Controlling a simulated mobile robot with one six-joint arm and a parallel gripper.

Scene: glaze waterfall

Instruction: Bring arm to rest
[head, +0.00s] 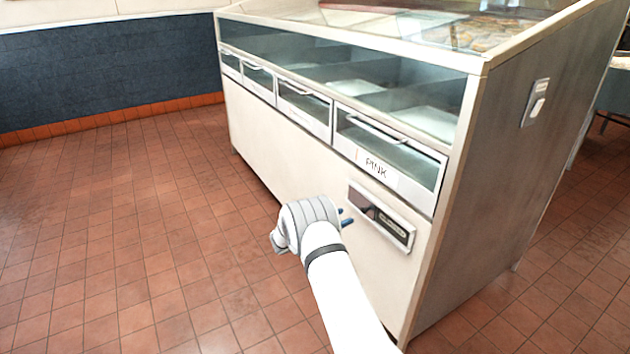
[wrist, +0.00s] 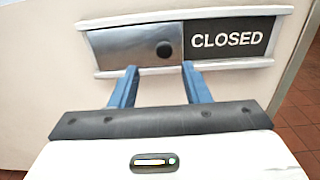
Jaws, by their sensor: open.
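My gripper (wrist: 158,75) is open and empty in the wrist view. Its two blue fingers point at a sign plate on the cabinet front. The plate has a metal slider (wrist: 125,47) with a dark knob (wrist: 164,49), and the word CLOSED (wrist: 228,40) shows to its right. The fingertips look close below the knob; I cannot tell whether they touch anything. My white arm reaches up from the bottom edge.
A large glass-topped display cabinet (head: 440,270) fills the middle and right. Its front has several handled drawers, the nearest labelled PINK (head: 376,167). A switch plate (head: 535,102) is on its right side. Open tiled floor (head: 120,230) lies to the left.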

